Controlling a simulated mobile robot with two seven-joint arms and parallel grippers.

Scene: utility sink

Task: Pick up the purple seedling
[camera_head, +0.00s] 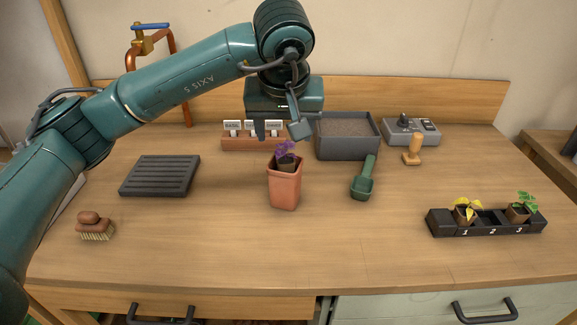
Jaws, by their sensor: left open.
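The purple seedling (286,157) stands in a small dark pot at the mouth of a terracotta pot (285,189) near the middle of the bench. My left gripper (280,132) is open and empty, pointing down just above and slightly behind or over the purple leaves. Its exact depth to the seedling is hard to tell. My right gripper is not in view.
A black tray (438,226) at right holds a yellow seedling (467,209) and a green seedling (521,207), with slot 2 empty. A green scoop (363,183), soil bin (347,151), slatted tray (160,176) and brush (94,226) stand around. The front middle is clear.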

